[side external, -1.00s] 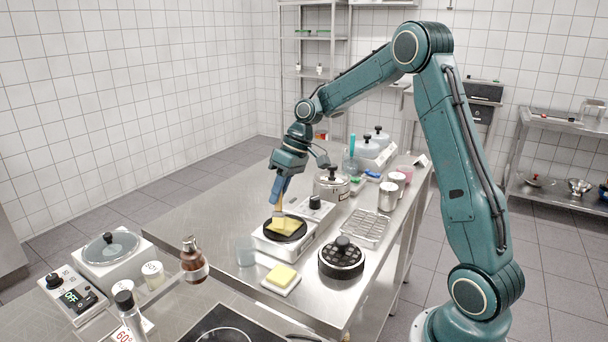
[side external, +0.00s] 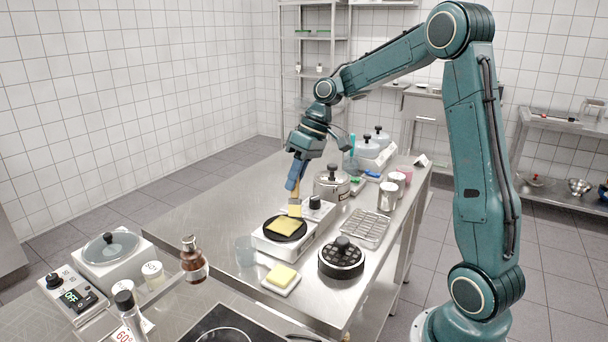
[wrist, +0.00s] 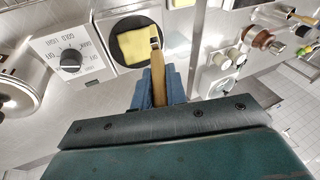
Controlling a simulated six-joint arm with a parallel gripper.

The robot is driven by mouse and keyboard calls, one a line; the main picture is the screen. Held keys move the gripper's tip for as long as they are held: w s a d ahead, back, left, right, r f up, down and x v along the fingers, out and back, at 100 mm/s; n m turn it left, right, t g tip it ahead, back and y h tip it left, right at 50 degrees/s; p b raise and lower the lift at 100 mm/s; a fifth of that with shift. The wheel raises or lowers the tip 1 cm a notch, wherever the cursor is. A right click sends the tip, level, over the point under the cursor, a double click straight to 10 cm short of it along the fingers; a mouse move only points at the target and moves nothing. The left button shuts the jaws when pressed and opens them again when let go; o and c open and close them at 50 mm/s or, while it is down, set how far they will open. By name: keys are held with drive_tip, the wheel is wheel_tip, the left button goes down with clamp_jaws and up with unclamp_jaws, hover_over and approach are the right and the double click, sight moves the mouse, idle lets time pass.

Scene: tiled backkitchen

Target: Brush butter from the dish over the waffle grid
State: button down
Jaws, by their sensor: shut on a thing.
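My gripper (side external: 296,177), with blue fingers, is shut on the wooden handle of a brush (side external: 294,203). The brush points down, and its pale tip is at the back edge of a round black plate (side external: 271,233) on a white appliance. A yellow square patch (side external: 284,227) lies on that plate. In the wrist view the brush (wrist: 157,65) reaches the right side of the yellow patch (wrist: 133,46); I cannot tell whether it touches. A white dish (side external: 270,286) with a yellow butter block (side external: 283,274) stands in front. A round black lid-like piece (side external: 341,262) with a grid top is to its right.
A wire rack (side external: 364,229) and a metal canister (side external: 388,196) stand to the right. A clear cup (side external: 245,251) and a brown bottle (side external: 192,260) are at the left. Bare steel table lies left of the plate.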

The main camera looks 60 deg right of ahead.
drive_tip(key=shift+r, duration=1.55)
drive_tip(key=d, duration=0.4)
drive_tip(key=shift+w+d+f, duration=0.1)
drive_tip(key=shift+d+f, duration=0.1)
drive_tip(key=shift+f, duration=0.1)
drive_tip(key=shift+f, duration=2.9)
drive_tip(key=shift+f, duration=0.85)
drive_tip(key=shift+w, duration=0.1)
drive_tip(key=shift+w+r, duration=0.1)
drive_tip(key=shift+w, duration=1.9)
